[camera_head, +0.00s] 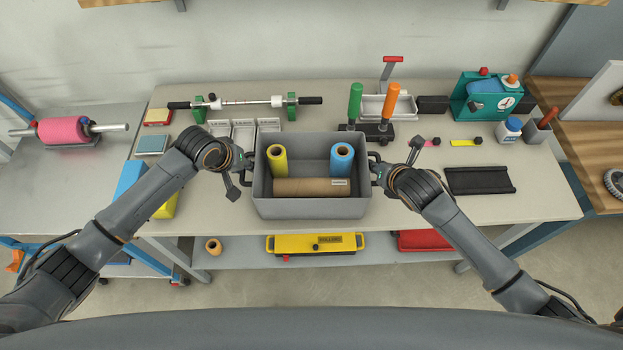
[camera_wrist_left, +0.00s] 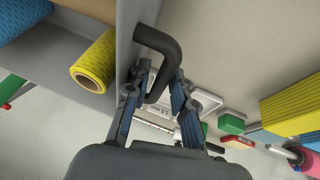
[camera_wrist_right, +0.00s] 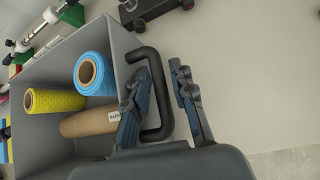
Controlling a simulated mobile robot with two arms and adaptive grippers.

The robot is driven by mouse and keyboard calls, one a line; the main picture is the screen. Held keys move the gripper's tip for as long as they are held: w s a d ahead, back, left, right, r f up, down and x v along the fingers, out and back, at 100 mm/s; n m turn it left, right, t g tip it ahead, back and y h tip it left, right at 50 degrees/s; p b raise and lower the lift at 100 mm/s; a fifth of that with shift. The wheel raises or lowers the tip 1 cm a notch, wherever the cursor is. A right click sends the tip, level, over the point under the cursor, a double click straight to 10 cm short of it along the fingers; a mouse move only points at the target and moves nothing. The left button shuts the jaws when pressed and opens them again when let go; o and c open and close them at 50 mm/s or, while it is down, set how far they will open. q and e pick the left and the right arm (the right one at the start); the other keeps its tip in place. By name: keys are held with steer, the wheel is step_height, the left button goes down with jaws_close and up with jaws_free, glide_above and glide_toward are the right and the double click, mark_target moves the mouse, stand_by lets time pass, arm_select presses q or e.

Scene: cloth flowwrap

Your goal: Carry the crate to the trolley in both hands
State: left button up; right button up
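The grey crate (camera_head: 310,208) stands at the front edge of the workbench. It holds a yellow roll (camera_head: 277,160), a blue roll (camera_head: 342,158) and a brown cardboard roll (camera_head: 312,187) lying down. My left gripper (camera_head: 246,168) is at its left side; in the left wrist view the open fingers (camera_wrist_left: 160,95) straddle the black handle (camera_wrist_left: 166,62). My right gripper (camera_head: 376,170) is at the right side; in the right wrist view the open fingers (camera_wrist_right: 160,95) are either side of the other handle (camera_wrist_right: 165,115). A blue-framed, grey-topped unit (camera_head: 50,190) at the left seems to be the trolley.
A pink roll (camera_head: 64,130) on a bar lies on the left unit's top. White trays (camera_head: 243,132) and a stand with green and orange handles (camera_head: 376,128) are behind the crate. A black tray (camera_head: 480,180) lies right. A yellow case (camera_head: 316,243) is on the shelf below.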

arm_select(q)
jaws_close()
arm_select(e)
jaws_close()
arm_select(q)
steer(key=shift+r, duration=0.15)
arm_select(e)
steer(key=shift+r, duration=0.2)
